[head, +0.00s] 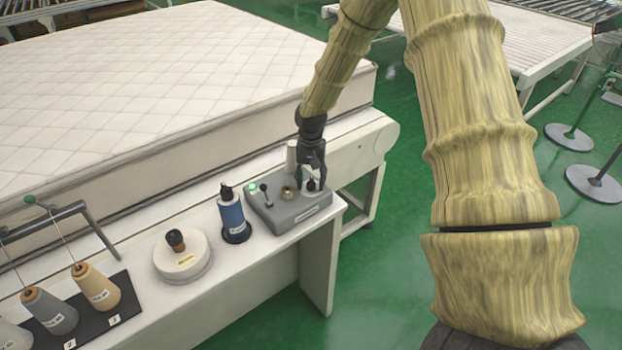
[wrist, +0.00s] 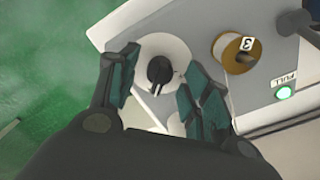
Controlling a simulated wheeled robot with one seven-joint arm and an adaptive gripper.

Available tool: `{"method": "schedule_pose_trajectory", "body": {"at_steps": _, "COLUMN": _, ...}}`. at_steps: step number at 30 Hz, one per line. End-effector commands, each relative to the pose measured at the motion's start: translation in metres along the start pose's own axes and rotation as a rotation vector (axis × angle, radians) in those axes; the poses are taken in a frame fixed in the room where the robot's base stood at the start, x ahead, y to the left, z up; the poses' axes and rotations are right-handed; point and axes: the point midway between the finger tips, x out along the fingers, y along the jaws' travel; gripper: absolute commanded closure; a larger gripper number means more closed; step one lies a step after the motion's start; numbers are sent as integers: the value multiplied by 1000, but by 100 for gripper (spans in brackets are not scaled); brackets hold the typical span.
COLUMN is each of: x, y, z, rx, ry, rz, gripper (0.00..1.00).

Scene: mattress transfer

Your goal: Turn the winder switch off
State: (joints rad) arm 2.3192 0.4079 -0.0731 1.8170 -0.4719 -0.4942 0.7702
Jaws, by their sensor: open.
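The winder (head: 283,217) is a grey box at the right end of the white bench. Its switch appears to be a black knob on a white round plate, seen in the wrist view (wrist: 160,71). My gripper (head: 312,180) points down over this right end of the box. In the wrist view my gripper (wrist: 160,64) is open, with one teal-padded finger on each side of the knob. I cannot tell whether a finger touches it. A green light (wrist: 283,92) glows beside a label on the box. A brass bobbin (wrist: 230,47) marked 3 sits between light and knob.
Left of the winder stand a blue bottle (head: 232,216), a round white weight-like disc (head: 183,261) and thread cones (head: 94,288) on a black mat. A quilted mattress (head: 150,90) lies behind. A black lever (head: 265,190) stands on the box near the light.

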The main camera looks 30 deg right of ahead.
Motion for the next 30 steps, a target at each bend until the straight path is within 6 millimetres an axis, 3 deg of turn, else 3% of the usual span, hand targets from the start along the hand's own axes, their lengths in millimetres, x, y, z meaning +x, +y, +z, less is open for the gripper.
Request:
{"method": "schedule_pose_trajectory", "body": {"at_steps": 13, "x": 7, "y": 0, "z": 0, "rx": 1, "ry": 0, "rz": 0, "gripper": 52}}
{"method": "schedule_pose_trajectory", "body": {"at_steps": 21, "x": 7, "y": 0, "z": 0, "rx": 1, "ry": 0, "rz": 0, "gripper": 99}}
{"method": "schedule_pose_trajectory", "body": {"at_steps": 30, "x": 6, "y": 0, "z": 0, "rx": -22, "ry": 0, "rz": 1, "gripper": 99}}
